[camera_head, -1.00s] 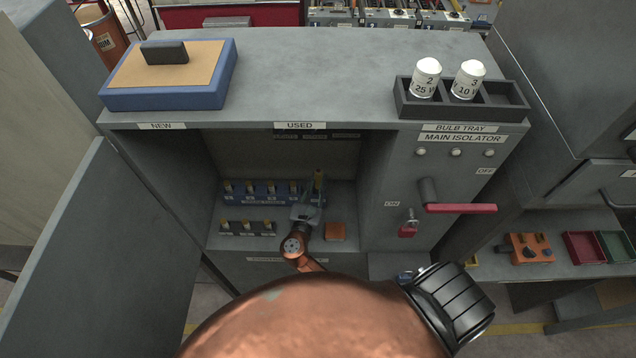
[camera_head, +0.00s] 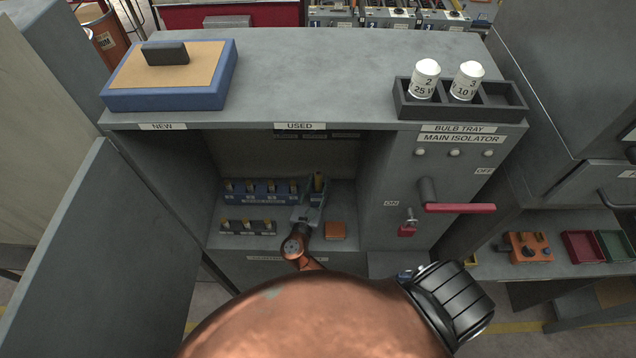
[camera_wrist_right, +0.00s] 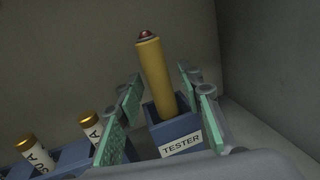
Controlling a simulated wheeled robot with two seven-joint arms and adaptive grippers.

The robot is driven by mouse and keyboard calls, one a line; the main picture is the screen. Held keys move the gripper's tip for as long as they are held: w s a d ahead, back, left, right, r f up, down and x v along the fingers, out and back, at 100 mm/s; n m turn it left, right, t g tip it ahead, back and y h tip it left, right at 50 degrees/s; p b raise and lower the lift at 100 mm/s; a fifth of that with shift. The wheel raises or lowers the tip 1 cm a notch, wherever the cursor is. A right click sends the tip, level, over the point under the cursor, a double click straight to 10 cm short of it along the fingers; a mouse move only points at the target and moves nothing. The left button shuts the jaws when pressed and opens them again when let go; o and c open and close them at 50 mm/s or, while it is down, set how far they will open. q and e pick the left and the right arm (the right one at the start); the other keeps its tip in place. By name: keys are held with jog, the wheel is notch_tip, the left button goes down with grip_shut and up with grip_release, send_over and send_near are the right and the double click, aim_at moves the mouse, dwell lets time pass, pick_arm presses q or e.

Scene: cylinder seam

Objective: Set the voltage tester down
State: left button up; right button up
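The voltage tester (camera_wrist_right: 156,75) is a yellow stick with a dark red tip. In the right wrist view it stands, slightly tilted in the picture, in a blue holder (camera_wrist_right: 165,131) labelled TESTER. My right gripper (camera_wrist_right: 162,100) has its green-padded fingers apart, one on each side of the tester, with gaps between. In the head view the tester (camera_head: 318,182) shows small inside the cabinet bay, and my right gripper (camera_head: 312,200) reaches in at it. The tester's lower end is hidden in the holder. My left gripper is not in view.
The bay's side wall (camera_wrist_right: 270,60) is close on the right. The red isolator handle (camera_head: 460,208) sticks out from the cabinet front.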

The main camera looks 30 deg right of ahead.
jog(key=shift+f+b, duration=0.15)
jog(key=shift+b, duration=0.15)
jog(key=b+v, duration=0.2)
jog(key=v, duration=0.5)
jog(key=shift+s+a+r+b, duration=0.2)
jog(key=shift+a+r+b, duration=0.1)
jog(key=shift+r+b, duration=0.05)
